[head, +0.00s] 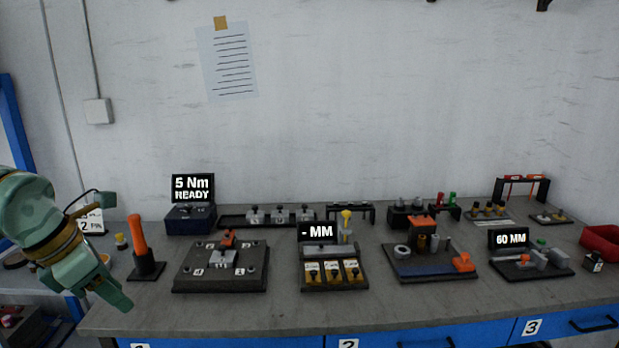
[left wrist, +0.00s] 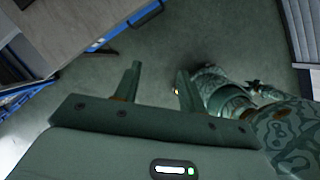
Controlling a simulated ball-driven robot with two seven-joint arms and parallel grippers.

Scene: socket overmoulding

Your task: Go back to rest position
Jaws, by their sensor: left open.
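My left gripper (head: 112,292) hangs at the left end of the workbench (head: 230,318) in the head view, in front of its left edge, with nothing held. In the left wrist view the left gripper (left wrist: 156,72) has its two fingers wide apart, with only bare floor between and beyond them. My right gripper cannot be made out in either view.
An orange-handled tool in a black stand (head: 146,262) is closest to my left gripper. A 5 Nm display (head: 193,190), a dark fixture plate (head: 220,280) and several other stations line the bench. The floor (left wrist: 150,50) below is clear.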

